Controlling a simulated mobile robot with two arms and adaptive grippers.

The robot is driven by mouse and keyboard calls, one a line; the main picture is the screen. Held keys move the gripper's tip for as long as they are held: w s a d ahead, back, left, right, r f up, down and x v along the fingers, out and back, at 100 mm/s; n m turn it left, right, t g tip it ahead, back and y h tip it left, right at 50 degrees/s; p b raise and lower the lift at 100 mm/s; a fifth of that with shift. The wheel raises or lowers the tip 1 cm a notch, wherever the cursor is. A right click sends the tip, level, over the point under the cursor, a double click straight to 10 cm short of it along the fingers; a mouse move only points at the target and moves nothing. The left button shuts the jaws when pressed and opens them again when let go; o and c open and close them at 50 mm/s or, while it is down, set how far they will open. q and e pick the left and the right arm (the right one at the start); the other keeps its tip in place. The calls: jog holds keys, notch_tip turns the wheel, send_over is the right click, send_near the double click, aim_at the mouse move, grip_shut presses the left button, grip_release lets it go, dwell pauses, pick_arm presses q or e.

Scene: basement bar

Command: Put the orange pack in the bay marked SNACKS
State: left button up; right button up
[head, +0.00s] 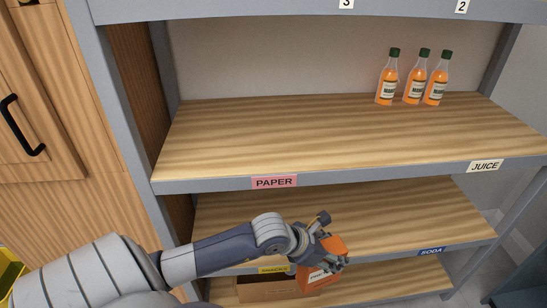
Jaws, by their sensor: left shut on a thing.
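My left gripper (334,262) is shut on the orange pack (335,244), which has a white panel with dark lettering on its lower part. The fingers hide the pack's middle. The pack appears tilted, in front of the lower shelf's edge and just right of the yellow SNACKS label (273,269). I cannot tell whether it touches the shelf. The board above the SNACKS label (225,228) looks bare where it shows; my arm hides part of it. My right gripper is not in view.
An open cardboard box (267,289) stands on the bottom shelf below the SNACKS label. The blue SODA label (431,251) is farther right on the same edge. The board above (300,130) carries PAPER (274,182) and JUICE (485,166) labels and three orange bottles (414,82).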

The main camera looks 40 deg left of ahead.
pick_arm(q)
jog(key=shift+n+y, duration=0.4)
jog(key=shift+n, duration=0.1)
jog(key=f, duration=0.1)
jog(key=w+f+b, duration=0.1)
jog(key=a+f, duration=0.1)
jog(key=shift+w+f+b, duration=0.3)
jog(key=shift+f+b, duration=0.05)
jog(key=shift+w+a+f, duration=0.15)
jog(key=shift+w+f, duration=0.05)
jog(key=shift+f, duration=0.05)
jog(key=w+a+b, duration=0.1)
jog(key=w+a, duration=1)
jog(key=a, duration=0.2)
jog(key=shift+w+a+f, duration=0.2)
jog(key=shift+w+f, duration=0.05)
jog(key=shift+w, duration=0.1)
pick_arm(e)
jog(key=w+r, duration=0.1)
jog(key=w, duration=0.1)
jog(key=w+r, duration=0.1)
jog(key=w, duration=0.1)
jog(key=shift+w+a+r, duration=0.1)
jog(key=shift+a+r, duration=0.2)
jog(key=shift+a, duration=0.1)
